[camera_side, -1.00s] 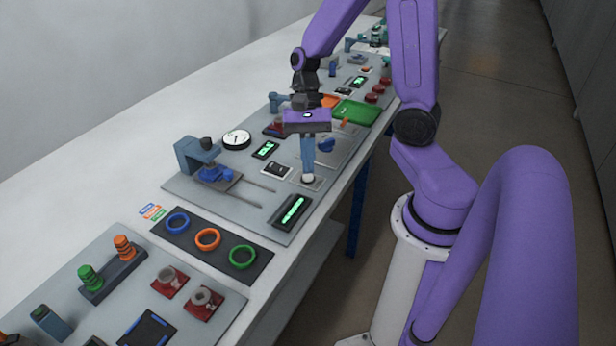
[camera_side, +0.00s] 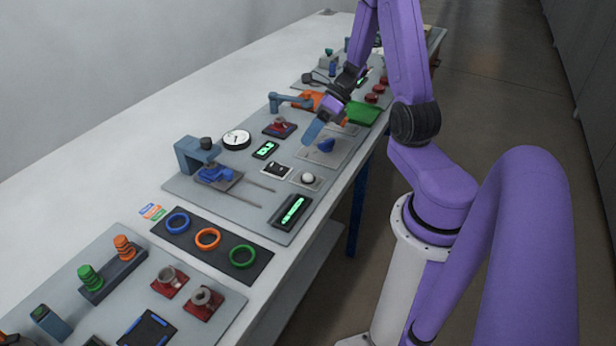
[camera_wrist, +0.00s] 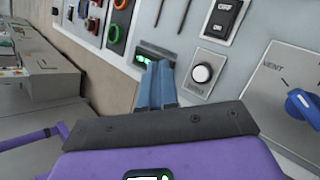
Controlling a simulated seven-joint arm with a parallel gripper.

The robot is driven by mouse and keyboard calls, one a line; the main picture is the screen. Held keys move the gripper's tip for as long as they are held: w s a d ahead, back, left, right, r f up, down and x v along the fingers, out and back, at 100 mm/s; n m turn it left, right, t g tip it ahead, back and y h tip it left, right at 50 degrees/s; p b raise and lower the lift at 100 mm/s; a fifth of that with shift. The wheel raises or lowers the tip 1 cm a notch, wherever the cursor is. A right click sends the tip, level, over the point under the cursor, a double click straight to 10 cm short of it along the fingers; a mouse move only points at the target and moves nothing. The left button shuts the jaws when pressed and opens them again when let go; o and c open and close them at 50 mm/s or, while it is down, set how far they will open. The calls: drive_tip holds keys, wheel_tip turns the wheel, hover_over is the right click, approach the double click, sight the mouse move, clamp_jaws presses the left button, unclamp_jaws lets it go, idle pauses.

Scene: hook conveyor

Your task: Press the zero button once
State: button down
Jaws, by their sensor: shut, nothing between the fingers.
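The zero button appears to be the round white button (camera_side: 308,178) on a small light plate, now in plain sight in the side view. It also shows in the wrist view (camera_wrist: 202,74), in a dark ring, just right of my fingers; any label is too small to read. My gripper (camera_side: 308,140) is shut and empty, with its blue fingers tilted, above and behind the button in the side view and clear of it. In the wrist view my gripper (camera_wrist: 162,66) has both fingers together.
A green-lit display (camera_side: 292,211) lies in front of the button. An OFF/ON switch (camera_side: 276,169) is left of it, and a blue knob marked VENT (camera_wrist: 301,104) is on the neighbouring panel. A gauge (camera_side: 236,139) and a blue clamp (camera_side: 195,155) stand further left.

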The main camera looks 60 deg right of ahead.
sight(311, 175)
drive_tip(key=shift+d, duration=0.15)
drive_tip(key=shift+f, duration=0.2)
drive_tip(key=shift+f, duration=4.25)
drive_tip(key=shift+f, duration=0.2)
drive_tip(key=shift+f, duration=0.25)
drive_tip(key=shift+f, duration=0.4)
drive_tip(key=shift+r, duration=0.85)
